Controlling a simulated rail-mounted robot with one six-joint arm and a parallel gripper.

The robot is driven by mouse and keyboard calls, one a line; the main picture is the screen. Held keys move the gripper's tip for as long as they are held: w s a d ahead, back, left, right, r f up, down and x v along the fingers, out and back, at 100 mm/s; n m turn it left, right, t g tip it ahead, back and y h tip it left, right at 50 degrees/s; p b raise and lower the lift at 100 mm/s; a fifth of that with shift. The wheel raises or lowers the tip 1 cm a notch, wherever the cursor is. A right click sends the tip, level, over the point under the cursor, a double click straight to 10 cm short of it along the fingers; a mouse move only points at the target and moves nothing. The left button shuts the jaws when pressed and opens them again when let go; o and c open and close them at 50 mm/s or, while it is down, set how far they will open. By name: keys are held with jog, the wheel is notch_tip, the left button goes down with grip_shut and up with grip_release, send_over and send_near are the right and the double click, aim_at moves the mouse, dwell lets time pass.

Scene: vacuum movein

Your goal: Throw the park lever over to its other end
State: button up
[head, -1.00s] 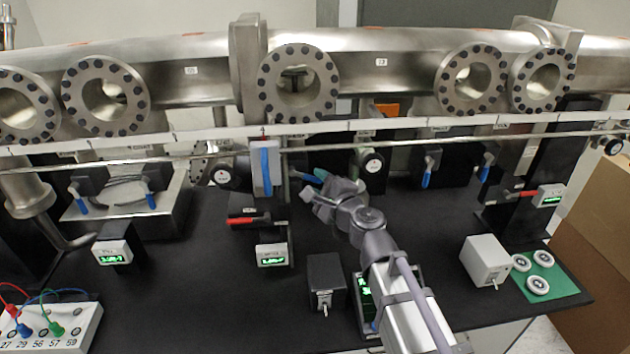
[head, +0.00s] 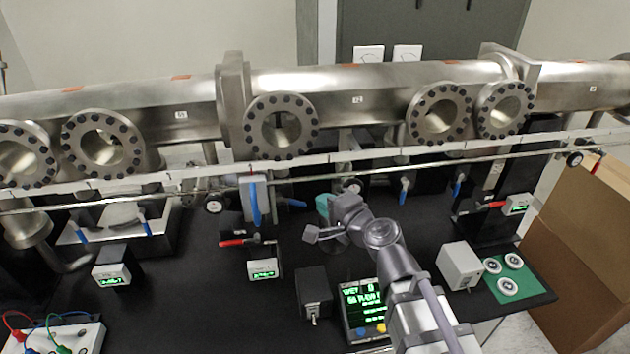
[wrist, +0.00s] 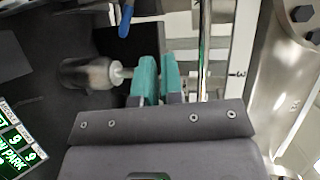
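My gripper (head: 323,206) has teal fingertips and hangs over the bench behind the lit display (head: 362,306). In the wrist view the fingertips (wrist: 159,79) are close together with a thin gap, and nothing shows between them. A grey cylinder with a pale rod tip (wrist: 117,75) is just left of them; I cannot tell if they touch. A blue handle (wrist: 126,20) shows at the top of the wrist view. No lever in view is readably marked park. In the wrist view the display (wrist: 14,150) reads "PARK". My arm hides part of the bench around the gripper.
The steel beam pipe (head: 380,82) with bolted flanges and a thin rail run across above the bench. A red-handled lever (head: 238,242) is left of my gripper. A dark box (head: 313,287) and pale box (head: 460,265) flank the display.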

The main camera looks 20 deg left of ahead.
aim_at(291, 201)
jog(key=n+h, duration=0.1)
jog(key=n, duration=0.2)
jog(key=d+f+n+h, duration=0.1)
jog(key=n, duration=0.2)
jog(key=n+h, duration=0.1)
jog(key=n, duration=0.2)
jog(key=shift+w+d+f+g, duration=0.2)
jog(key=shift+w+f+g, duration=0.1)
jog(key=shift+w+g, duration=0.1)
grip_shut()
jog(key=b+x, duration=0.5)
jog(key=x, duration=0.5)
jog(key=shift+s+f, duration=0.1)
jog(key=shift+s, duration=0.05)
